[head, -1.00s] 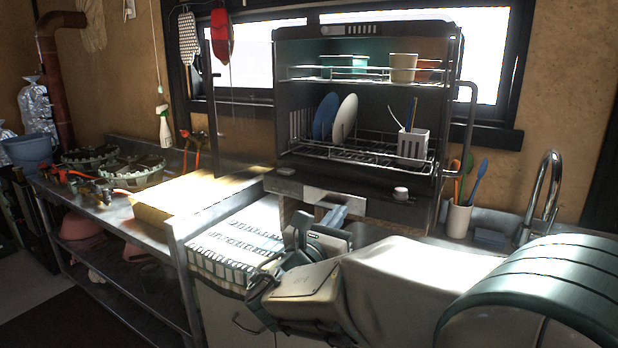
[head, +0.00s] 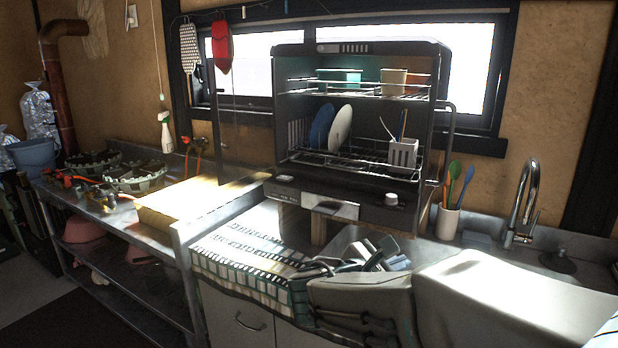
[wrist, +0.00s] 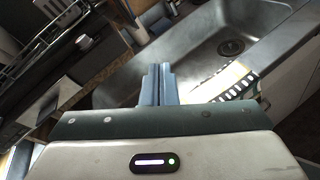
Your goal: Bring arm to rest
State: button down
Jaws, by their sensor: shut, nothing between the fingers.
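My gripper (head: 385,252) shows at the lower middle of the head view, in front of the dish cabinet and over the counter by the sink. In the wrist view its two blue-grey fingers (wrist: 158,88) are together with nothing between them. Behind the fingers in that view is the steel sink basin (wrist: 215,50) with its drain. My pale arm links reach in from the lower right of the head view.
An open dish cabinet (head: 300,188) with plates and cups stands behind my gripper. A checked cloth (head: 235,262) lies over the counter's front edge. A utensil cup (head: 447,222) and a tap (head: 527,205) are at the right. A metal workbench (head: 120,215) stands left.

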jog(key=s+d+f+m+g+y+p, duration=0.1)
jog(key=s+d+m+g+y+p, duration=0.1)
jog(key=s+m+g+p, duration=0.3)
jog(key=s+d+f+m+g+y+p, duration=0.1)
jog(key=s+d+f+m+g+y, duration=0.15)
jog(key=s+m, duration=0.45)
jog(key=s+a+r+m+y+p, duration=0.2)
jog(key=s+a+m+y+p, duration=0.2)
jog(key=m+y, duration=0.3)
jog(key=shift+s+a+r+m, duration=0.15)
jog(key=shift+s+a+m, duration=0.6)
jog(key=shift+m, duration=0.65)
